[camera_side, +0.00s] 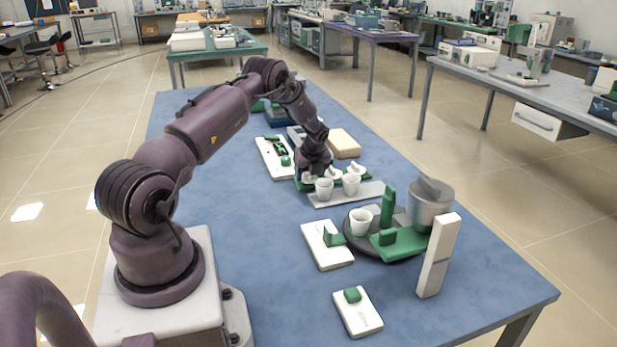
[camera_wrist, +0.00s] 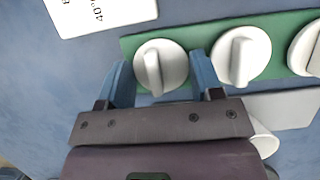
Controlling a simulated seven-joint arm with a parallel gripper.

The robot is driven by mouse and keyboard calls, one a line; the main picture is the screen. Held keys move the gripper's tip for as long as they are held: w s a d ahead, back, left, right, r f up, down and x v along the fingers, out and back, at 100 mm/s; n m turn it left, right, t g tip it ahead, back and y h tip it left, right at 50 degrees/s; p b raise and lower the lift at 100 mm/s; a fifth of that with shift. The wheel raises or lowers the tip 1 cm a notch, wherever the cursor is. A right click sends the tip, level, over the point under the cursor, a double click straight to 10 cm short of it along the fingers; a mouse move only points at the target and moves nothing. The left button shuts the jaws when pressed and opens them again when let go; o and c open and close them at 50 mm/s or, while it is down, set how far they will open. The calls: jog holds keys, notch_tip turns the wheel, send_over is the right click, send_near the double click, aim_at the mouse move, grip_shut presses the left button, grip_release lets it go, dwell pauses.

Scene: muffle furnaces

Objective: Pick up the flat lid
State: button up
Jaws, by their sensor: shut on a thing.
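A row of round white lids, each with a raised ridge handle, lies on a green strip (camera_wrist: 198,48). My gripper (camera_wrist: 162,62) has its blue fingers on either side of the leftmost lid (camera_wrist: 161,68) in the wrist view and is shut on it. The lid appears still at the strip. A second lid (camera_wrist: 241,57) is just right of the right finger, and a third lid (camera_wrist: 310,48) is cut off by the frame edge. In the side view my gripper (camera_side: 307,173) is low over the row, partly hiding the held lid. I cannot tell which lid is flattest.
White cups (camera_side: 324,189) stand on a grey plate (camera_side: 372,191) in front of the lids. A white panel (camera_wrist: 100,12) with printed marks lies nearby. A dark round base (camera_side: 365,249) with a cup and metal pot (camera_side: 431,207) stands nearer. The blue table (camera_side: 230,195) is clear at left.

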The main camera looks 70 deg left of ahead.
jog(key=shift+r, duration=0.5)
notch_tip(320, 180, up, 3)
jog(key=shift+f, duration=0.2)
jog(key=s+d+r, duration=0.2)
jog(key=r, duration=0.1)
jog(key=s+d+r, duration=0.1)
jog(key=r, duration=0.1)
jog(key=shift+d+r, duration=0.1)
jog(key=shift+d, duration=0.15)
jog(key=s+d+r, duration=0.4)
jog(key=s+d, duration=0.1)
jog(key=d, duration=0.1)
jog(key=shift+s+d, duration=0.3)
jog(key=w+d, duration=0.5)
jog(key=d, duration=0.4)
jog(key=w+d, duration=0.6)
jog(key=d, duration=0.3)
jog(key=shift+w+d+r, duration=0.3)
jog(key=shift+r, duration=0.15)
jog(key=shift+f, duration=2.65)
